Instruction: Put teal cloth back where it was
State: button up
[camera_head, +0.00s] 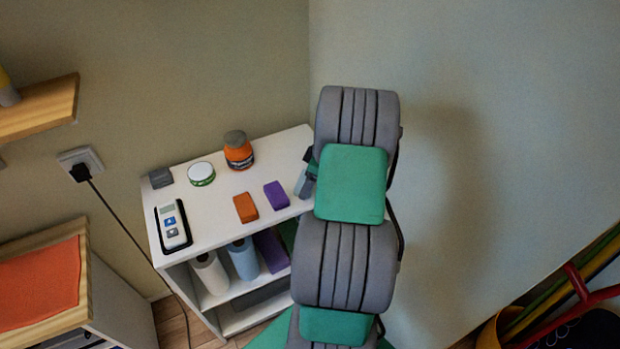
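I cannot make out a teal cloth in this view. My own arm, with thick grey ribbed links and green pads, rises through the middle and hides what is behind it. A small dark, green and grey piece sticks out to the left of my arm, over the right end of the white shelf unit (215,226). It may be part of my gripper (304,182), but its fingertips do not show clearly. I cannot see whether it is open or holds anything.
On the unit's top are a dark grey block (161,178), a white-and-green tin (201,173), an orange jar (238,151), orange (245,207) and purple (276,195) blocks and a handheld device (172,227). Rolls (243,260) stand below. An orange cloth (40,285) covers the left cabinet.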

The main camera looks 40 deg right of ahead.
jog(key=shift+f, duration=0.2)
jog(key=o, duration=1.1)
jog(key=shift+o, duration=0.2)
